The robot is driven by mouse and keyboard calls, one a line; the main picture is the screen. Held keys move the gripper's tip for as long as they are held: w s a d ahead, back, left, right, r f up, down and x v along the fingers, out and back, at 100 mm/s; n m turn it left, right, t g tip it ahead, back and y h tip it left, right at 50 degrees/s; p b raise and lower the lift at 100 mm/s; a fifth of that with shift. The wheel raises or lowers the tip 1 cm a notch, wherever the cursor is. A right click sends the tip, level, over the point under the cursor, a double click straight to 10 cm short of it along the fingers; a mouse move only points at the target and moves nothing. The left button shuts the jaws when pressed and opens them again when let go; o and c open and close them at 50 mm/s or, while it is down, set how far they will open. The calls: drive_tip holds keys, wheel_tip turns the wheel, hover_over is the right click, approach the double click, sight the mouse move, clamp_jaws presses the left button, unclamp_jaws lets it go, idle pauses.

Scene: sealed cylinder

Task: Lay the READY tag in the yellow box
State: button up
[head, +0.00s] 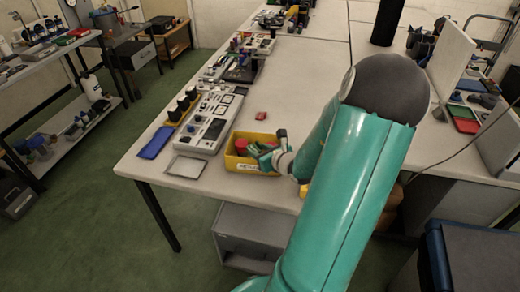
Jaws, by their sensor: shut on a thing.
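The yellow box (239,163) stands near the front edge of the pale table, with a white label on its front. A round red thing (241,146) and some green show inside it. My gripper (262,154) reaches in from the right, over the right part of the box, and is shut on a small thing. That thing appears to be the green READY tag, but my gripper partly hides it and no lettering can be read. I cannot tell whether it touches the box floor. My teal arm hides the table to the right.
A small red piece (261,115) lies on the table behind the box. Left of the box are a grey panel device (211,122), a flat pale tray (186,167) and a blue tray (156,142). The table's middle behind the red piece is clear.

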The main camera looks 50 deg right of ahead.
drive_tip(key=shift+w+f, duration=0.15)
drive_tip(key=o, duration=1)
drive_tip(key=shift+c, duration=0.2)
drive_tip(key=shift+r, duration=0.25)
drive_tip(key=v, duration=1.2)
drive_tip(key=shift+r, duration=0.45)
